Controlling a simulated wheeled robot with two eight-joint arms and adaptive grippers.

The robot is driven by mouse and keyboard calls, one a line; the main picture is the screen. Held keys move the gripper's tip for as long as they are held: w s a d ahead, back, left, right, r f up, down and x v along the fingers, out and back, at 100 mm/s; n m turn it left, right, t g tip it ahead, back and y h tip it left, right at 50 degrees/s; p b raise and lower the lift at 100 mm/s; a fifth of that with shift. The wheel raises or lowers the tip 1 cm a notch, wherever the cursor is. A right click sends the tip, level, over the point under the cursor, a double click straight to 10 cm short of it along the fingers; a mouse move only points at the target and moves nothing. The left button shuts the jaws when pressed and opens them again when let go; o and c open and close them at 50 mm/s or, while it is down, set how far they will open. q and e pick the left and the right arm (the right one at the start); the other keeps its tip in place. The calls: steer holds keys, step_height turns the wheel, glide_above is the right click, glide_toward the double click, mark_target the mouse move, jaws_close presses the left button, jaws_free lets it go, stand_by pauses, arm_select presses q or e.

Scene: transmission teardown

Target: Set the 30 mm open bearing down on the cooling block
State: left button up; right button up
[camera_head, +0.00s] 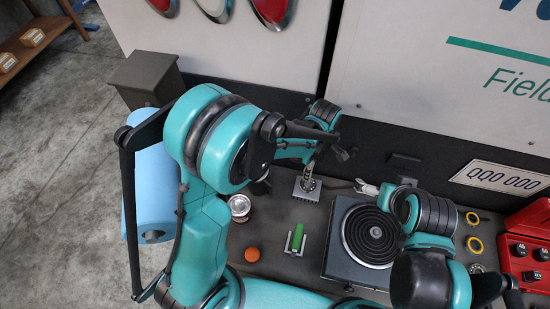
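The cooling block (299,193) is a small grey finned block on the dark bench top, near the middle of the camera_head view. A small metal ring, which looks like the open bearing (308,185), shows at the top of the block. My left gripper (309,172) points down from above, its tips right at the ring. The picture is too small to tell whether the fingers grip the ring, or whether it rests on the block. My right gripper (362,187) is to the right of the block, low over the bench behind the hot plate. Its finger opening is unclear.
A hot plate (338,262) with a black coiled top stands right of the block.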

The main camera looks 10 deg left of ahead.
arm_select(q)
steer(key=s+a+r+m+t, duration=0.3)
steer(key=s+a+r+m, duration=0.3)
steer(key=a+r+m, duration=0.1)
steer(key=s+a+r+m+t, duration=0.4)
steer(key=s+a+r+m, duration=0.2)
steer(key=a+r+m, duration=0.2)
steer(key=shift+a+r, duration=0.6)
steer(key=shift+a, duration=0.8)
